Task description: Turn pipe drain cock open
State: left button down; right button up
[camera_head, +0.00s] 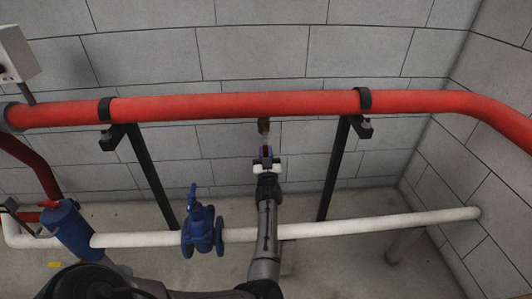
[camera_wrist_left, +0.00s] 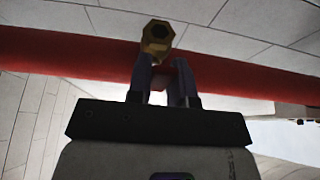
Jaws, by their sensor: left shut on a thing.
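The pipe drain cock is a small brass fitting (camera_head: 263,126) under the middle of the red pipe (camera_head: 230,106). In the left wrist view its brass hexagonal end (camera_wrist_left: 157,36) shows just beyond the fingers, in front of the red pipe. My left gripper (camera_head: 266,152) reaches up from below, right under the brass fitting. Its fingers (camera_wrist_left: 167,82) are shut on a small red part (camera_wrist_left: 181,75), seemingly the cock's handle; the fingers hide most of it. I cannot tell the handle's angle. My right gripper is not in view.
Black supports (camera_head: 150,178) and (camera_head: 334,172) flank the arm. A white pipe (camera_head: 370,225) runs low along the wall, with a blue valve (camera_head: 203,230) on it. A grey block wall (camera_head: 265,50) is behind.

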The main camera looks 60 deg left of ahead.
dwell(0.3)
pick_arm(q)
jog(key=c, duration=1)
grip_release()
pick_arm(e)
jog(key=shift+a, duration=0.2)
